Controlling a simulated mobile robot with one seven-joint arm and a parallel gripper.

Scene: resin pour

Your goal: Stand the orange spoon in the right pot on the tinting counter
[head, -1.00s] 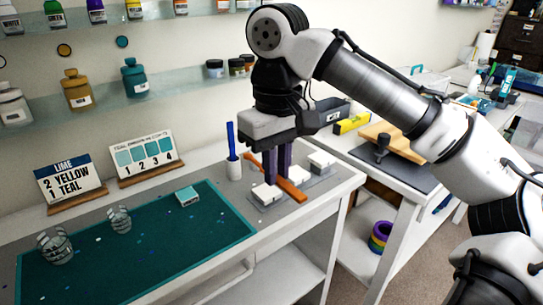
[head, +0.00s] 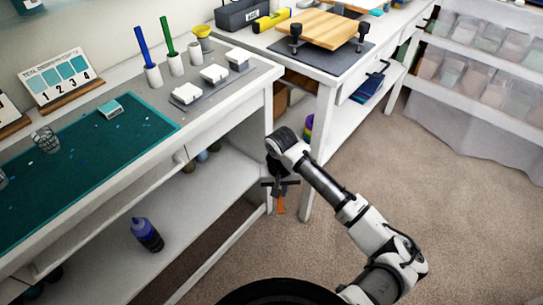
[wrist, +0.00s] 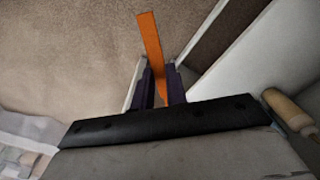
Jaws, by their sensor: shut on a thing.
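My gripper (head: 280,187) is shut on the orange spoon (head: 281,204) and shows in front of the counter's end, with floor behind it. In the wrist view the spoon (wrist: 151,45) sticks out beyond the two dark fingers (wrist: 161,88), slightly tilted; its gripped end is partly hidden. On the tinting counter (head: 237,103) stand three white pots in a row. The left pot (head: 153,77) holds a blue spoon (head: 142,45), and the middle pot (head: 176,65) holds a green spoon (head: 167,34). No spoon shows in the right pot (head: 196,53).
A grey tray (head: 203,91) with white blocks lies in front of the pots. A yellow object (head: 202,33) stands behind the right pot. A teal mat (head: 88,163) covers the counter's left. A second bench (head: 327,76) stands beyond a narrow gap. The carpet (head: 430,190) at right is clear.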

